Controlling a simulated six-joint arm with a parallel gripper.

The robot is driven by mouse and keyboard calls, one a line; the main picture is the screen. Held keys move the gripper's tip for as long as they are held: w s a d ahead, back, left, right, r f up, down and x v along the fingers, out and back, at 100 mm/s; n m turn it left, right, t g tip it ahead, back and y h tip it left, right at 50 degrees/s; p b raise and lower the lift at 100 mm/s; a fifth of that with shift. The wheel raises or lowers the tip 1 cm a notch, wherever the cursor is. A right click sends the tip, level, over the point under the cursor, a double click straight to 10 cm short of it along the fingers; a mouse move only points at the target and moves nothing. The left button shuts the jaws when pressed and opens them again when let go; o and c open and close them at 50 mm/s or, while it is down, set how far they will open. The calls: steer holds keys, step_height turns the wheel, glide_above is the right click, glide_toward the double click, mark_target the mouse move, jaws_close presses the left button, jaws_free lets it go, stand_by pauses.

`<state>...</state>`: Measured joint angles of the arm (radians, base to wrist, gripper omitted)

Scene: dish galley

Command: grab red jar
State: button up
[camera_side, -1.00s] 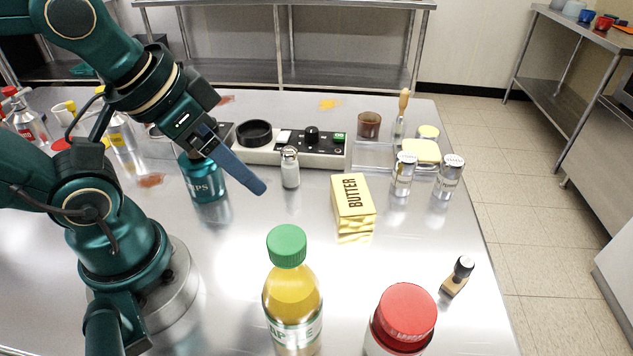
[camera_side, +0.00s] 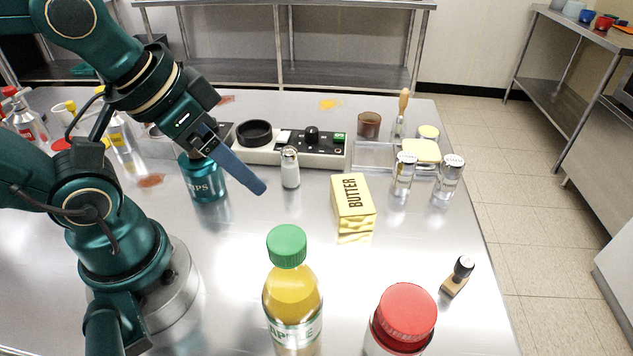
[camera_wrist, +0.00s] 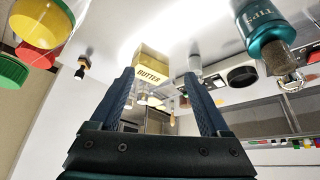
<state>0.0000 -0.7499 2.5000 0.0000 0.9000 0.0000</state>
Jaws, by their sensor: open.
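The red-lidded jar (camera_side: 404,315) stands at the front right of the metal table in the side view, its lower part cut off by the frame edge. A red edge beside the yellow bottle shows at the top left of the wrist view and may be this jar. My gripper (camera_side: 262,188) hangs above the table at the left of the middle, well away from the jar. In the wrist view the two blue fingers of my gripper (camera_wrist: 158,75) are spread apart with nothing held between them.
A juice bottle with a green cap (camera_side: 291,295) stands left of the jar. A butter box (camera_side: 352,198), a wooden stamp (camera_side: 457,277), a teal tips jar (camera_side: 203,180) and glass shakers (camera_side: 448,178) stand around. Bare table lies between the butter box and the red-lidded jar.

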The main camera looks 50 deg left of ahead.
mark_target(420, 354)
steer(key=shift+o, duration=1.3)
step_height(420, 354, up, 11)
steer(key=w+d+n+g+h, duration=0.4)
steer(key=d+n+h, duration=0.3)
steer(key=d+n, duration=0.1)
steer(key=w+d+n+g+h, duration=0.3)
steer(key=d+n+h, duration=0.3)
steer(key=d+n, duration=0.15)
step_height(420, 354, down, 20)
steer(key=r, duration=0.1)
steer(key=shift+n, duration=0.45)
steer(key=x, duration=0.6)
steer(key=shift+w+d+f, duration=0.1)
steer(key=shift+d+f, duration=0.05)
steer(key=shift+d, duration=0.2)
steer(key=shift+r+x, duration=0.1)
steer(key=shift+x, duration=1.15)
steer(key=shift+r+x, duration=0.15)
steer(key=shift+x, duration=1.1)
